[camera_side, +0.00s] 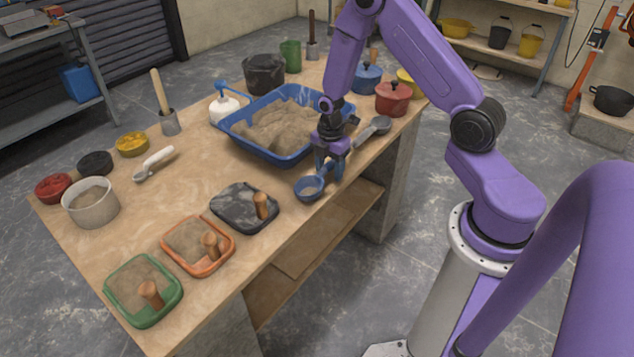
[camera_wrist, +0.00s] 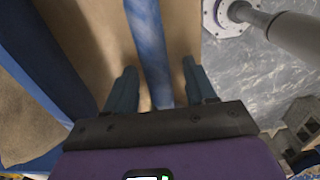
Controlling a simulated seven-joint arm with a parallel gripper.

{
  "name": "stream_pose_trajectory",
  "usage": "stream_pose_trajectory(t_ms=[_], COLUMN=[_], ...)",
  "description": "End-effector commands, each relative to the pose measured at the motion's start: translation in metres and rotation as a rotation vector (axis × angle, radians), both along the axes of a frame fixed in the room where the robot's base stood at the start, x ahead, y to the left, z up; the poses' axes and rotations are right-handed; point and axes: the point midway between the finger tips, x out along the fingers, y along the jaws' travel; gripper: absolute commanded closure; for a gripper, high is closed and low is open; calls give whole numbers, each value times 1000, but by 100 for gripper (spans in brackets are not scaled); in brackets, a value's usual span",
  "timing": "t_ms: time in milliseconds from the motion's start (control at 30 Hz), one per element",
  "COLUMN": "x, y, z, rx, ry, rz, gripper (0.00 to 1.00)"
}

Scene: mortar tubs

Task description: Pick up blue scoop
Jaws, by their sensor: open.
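The blue scoop (camera_side: 308,188) lies near the front edge of the wooden table, with its round bowl pointing left and some sandy material showing in it. My gripper (camera_side: 329,166) is low over the scoop's handle, just right of the bowl. In the wrist view my gripper (camera_wrist: 161,84) is open. The blue scoop's handle (camera_wrist: 150,50) runs between the two fingers, with a gap on each side. The scoop's bowl is not visible in the wrist view.
A blue tub of sandy mortar (camera_side: 262,148) stands just behind my gripper. A grey scoop (camera_side: 377,130) lies close to the right. A black tray (camera_side: 236,209) with a wooden-handled tool is to the left. Red and blue pots stand at the back right.

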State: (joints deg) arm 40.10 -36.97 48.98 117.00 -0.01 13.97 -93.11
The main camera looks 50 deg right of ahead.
Motion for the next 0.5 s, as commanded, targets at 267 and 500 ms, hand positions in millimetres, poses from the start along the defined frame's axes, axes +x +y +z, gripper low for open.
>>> stream_pose_trajectory(t_ms=[267,500], x=[0,0], y=[0,0], z=[0,1], rx=[0,0], ry=[0,0], rz=[0,0], gripper=[97,100])
